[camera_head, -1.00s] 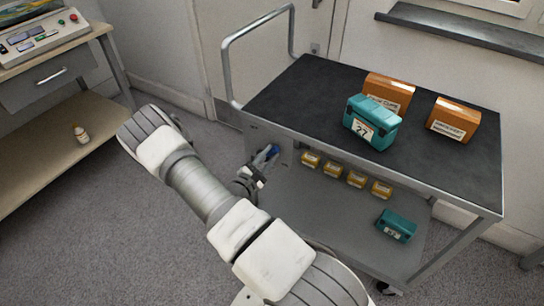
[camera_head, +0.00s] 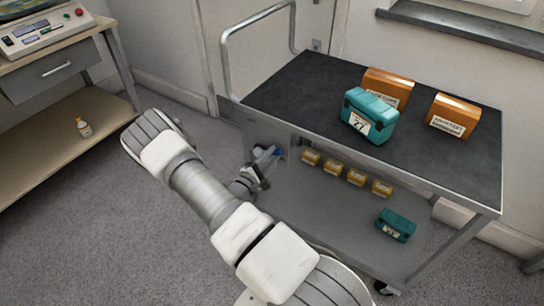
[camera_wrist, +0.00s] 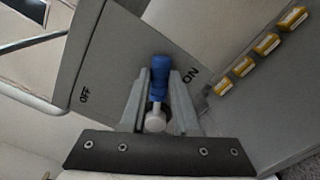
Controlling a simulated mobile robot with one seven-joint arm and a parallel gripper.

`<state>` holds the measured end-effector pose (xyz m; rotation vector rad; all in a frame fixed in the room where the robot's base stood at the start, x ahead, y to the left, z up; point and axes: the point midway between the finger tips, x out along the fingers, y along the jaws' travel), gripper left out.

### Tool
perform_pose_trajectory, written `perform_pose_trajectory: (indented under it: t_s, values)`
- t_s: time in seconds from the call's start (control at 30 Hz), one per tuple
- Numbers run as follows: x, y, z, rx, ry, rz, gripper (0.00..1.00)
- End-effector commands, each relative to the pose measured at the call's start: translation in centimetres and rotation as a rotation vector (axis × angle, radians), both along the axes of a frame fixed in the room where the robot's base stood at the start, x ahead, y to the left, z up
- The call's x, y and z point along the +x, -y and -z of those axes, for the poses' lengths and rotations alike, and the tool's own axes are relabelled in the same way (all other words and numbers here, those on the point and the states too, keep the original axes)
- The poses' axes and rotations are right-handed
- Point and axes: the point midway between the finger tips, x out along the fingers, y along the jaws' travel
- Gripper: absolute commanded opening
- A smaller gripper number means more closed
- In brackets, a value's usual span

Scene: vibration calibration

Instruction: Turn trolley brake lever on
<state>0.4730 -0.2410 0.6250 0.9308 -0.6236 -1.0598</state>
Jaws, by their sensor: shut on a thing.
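The trolley (camera_head: 290,95) is grey with a dark top. Its brake lever has a blue grip (camera_wrist: 160,68) and a pale rounded end (camera_wrist: 155,120). It sits before a grey end plate (camera_wrist: 110,75) marked OFF at the left and ON at the right. My gripper (camera_wrist: 160,82) is shut on the lever, one finger on each side. The lever lies nearer the ON mark, with my right finger close beside that mark. In the head view, my gripper (camera_head: 264,164) is at the trolley's near left end, and a bit of the blue grip (camera_head: 278,152) shows.
A teal case (camera_head: 370,115) and two orange boxes stand on the trolley top. Several small yellow boxes (camera_head: 333,167) and another teal case (camera_head: 396,226) are on its lower shelf. A bench (camera_head: 60,115) with a console stands at the left. Floor between is clear.

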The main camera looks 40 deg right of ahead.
Motion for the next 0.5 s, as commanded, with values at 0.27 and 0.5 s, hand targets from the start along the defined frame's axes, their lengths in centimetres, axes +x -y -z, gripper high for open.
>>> perform_pose_trajectory:
  t_s: [0.27, 0.5]
  values:
    - [-0.02, -0.1, 0.16, 0.005, 0.001, 0.0, 0.44]
    - [-0.02, -0.04, 0.09, 0.002, 0.0, 0.0, 0.6]
